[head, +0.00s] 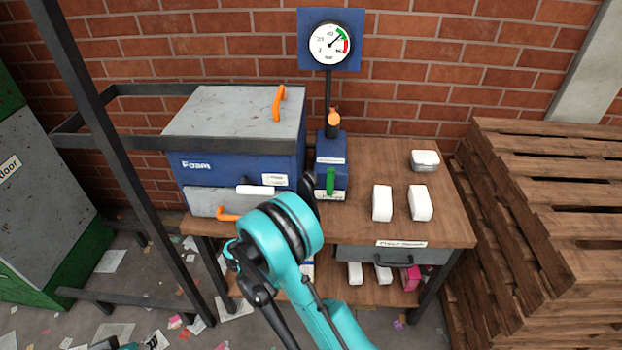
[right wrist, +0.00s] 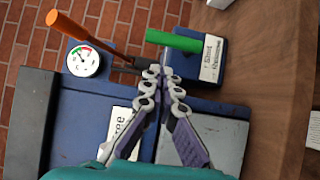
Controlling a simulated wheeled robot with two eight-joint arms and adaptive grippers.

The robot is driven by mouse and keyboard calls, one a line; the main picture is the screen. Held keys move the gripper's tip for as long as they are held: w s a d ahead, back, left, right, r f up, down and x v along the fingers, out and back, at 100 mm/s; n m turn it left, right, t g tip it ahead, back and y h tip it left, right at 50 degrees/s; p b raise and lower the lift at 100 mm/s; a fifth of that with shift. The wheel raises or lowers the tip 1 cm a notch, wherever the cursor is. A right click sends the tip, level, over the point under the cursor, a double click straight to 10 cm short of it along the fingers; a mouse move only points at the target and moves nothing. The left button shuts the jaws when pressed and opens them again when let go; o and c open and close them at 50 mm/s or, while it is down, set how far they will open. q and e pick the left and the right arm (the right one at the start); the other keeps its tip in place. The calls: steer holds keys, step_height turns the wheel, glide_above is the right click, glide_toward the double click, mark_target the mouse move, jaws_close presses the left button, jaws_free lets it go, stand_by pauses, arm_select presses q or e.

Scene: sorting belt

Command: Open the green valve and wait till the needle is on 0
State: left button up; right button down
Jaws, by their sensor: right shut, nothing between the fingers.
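The green valve handle (head: 330,181) stands upright on the front of a blue block (head: 331,148) on the wooden bench. It also shows in the right wrist view (right wrist: 175,41). The round gauge (head: 330,43) is on a blue wall plate; its needle points up and right, near the green band. The gauge is small in the right wrist view (right wrist: 82,61). My right gripper (right wrist: 164,73) is shut and empty, its fingertips close to the green handle; contact cannot be told. In the head view my arm mostly hides it. My left gripper is not in view.
An orange handle (head: 334,117) sits above the blue block. A blue foam box (head: 235,135) with a grey lid stands left of it. White packs (head: 382,203) lie on the right of the bench. Wooden pallets (head: 550,220) are stacked at right. A dark metal frame (head: 120,160) stands at left.

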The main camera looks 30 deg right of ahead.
steer(key=b, duration=0.2)
glide_toward(330, 178)
steer(key=w+d, duration=0.4)
steer(key=shift+w+d+f+b, duration=0.25)
steer(key=shift+w+d+b, duration=0.1)
steer(key=shift+w+d, duration=0.3)
